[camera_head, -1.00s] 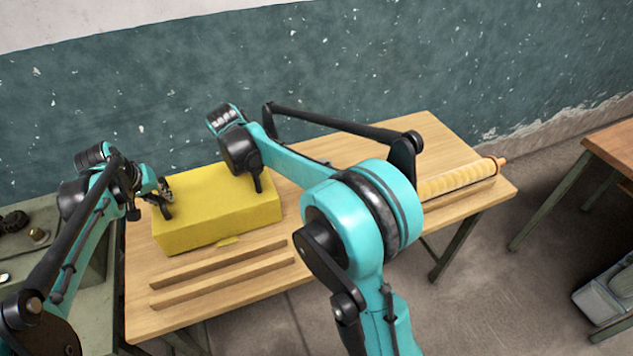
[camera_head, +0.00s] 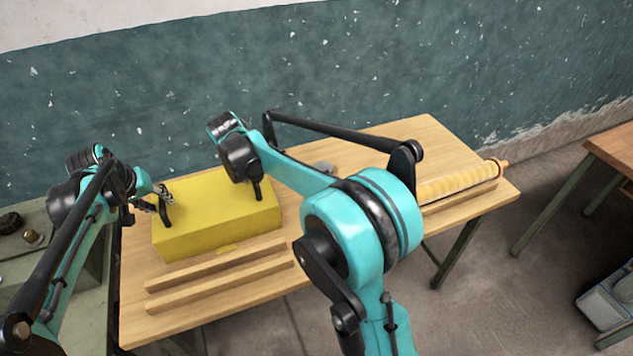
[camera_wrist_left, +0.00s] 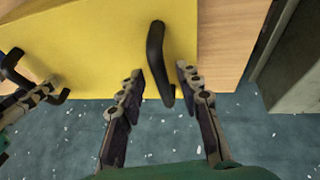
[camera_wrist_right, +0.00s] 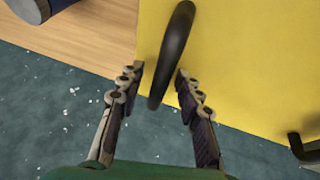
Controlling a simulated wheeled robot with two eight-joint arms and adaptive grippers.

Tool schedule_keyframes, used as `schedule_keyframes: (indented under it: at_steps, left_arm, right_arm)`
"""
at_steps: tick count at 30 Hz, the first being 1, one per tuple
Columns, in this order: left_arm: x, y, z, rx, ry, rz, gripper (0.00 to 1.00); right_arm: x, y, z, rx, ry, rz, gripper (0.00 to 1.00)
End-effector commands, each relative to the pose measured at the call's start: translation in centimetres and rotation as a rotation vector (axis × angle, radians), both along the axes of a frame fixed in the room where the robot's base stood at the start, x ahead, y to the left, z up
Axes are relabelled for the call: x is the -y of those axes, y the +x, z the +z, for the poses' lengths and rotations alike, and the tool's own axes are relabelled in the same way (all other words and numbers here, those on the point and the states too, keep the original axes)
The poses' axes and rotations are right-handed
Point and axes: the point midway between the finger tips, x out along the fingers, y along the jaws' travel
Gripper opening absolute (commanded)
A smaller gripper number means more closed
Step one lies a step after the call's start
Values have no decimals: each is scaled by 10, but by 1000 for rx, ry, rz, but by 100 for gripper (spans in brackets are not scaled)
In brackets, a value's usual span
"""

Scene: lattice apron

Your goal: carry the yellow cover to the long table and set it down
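The yellow cover (camera_head: 215,220), a box with black handles on top, rests on the left part of the wooden table (camera_head: 300,300). My left gripper (camera_head: 162,192) is at the cover's left handle. In the left wrist view its fingers (camera_wrist_left: 158,82) are apart on either side of that black handle (camera_wrist_left: 156,50), with gaps visible. My right gripper is hidden behind its own wrist in the head view, above the right handle (camera_head: 258,190). In the right wrist view its fingers (camera_wrist_right: 160,78) are apart, with the right handle (camera_wrist_right: 175,45) between them and gaps visible.
Two wooden strips (camera_head: 220,275) lie in front of the cover. A pale roller (camera_head: 460,185) lies at the table's right end. A grey-green bench (camera_head: 90,270) stands left, another wooden table (camera_head: 615,150) right. A speckled wall (camera_head: 400,60) runs behind.

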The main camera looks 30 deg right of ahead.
Motion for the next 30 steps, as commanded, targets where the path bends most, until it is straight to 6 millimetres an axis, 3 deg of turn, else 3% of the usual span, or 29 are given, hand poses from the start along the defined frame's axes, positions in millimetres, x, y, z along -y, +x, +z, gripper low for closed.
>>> schedule_keyframes:
  at_steps: [6, 13, 20, 30]
  left_arm:
    - [-11, -18, 45, 0, 0, 2, 35]
    - [-19, -32, 79, 0, 1, 0, 35]
    - [-22, -36, 89, 0, 0, 1, 35]
    - [-21, -36, 89, 0, 0, 1, 35]
  right_arm:
    - [0, 0, 0, 0, 0, 0, 35]
    - [0, 0, 0, 0, 0, 0, 35]
    - [-2, -4, 9, 0, 0, 1, 35]
    - [-18, -29, 72, 0, 0, 1, 35]
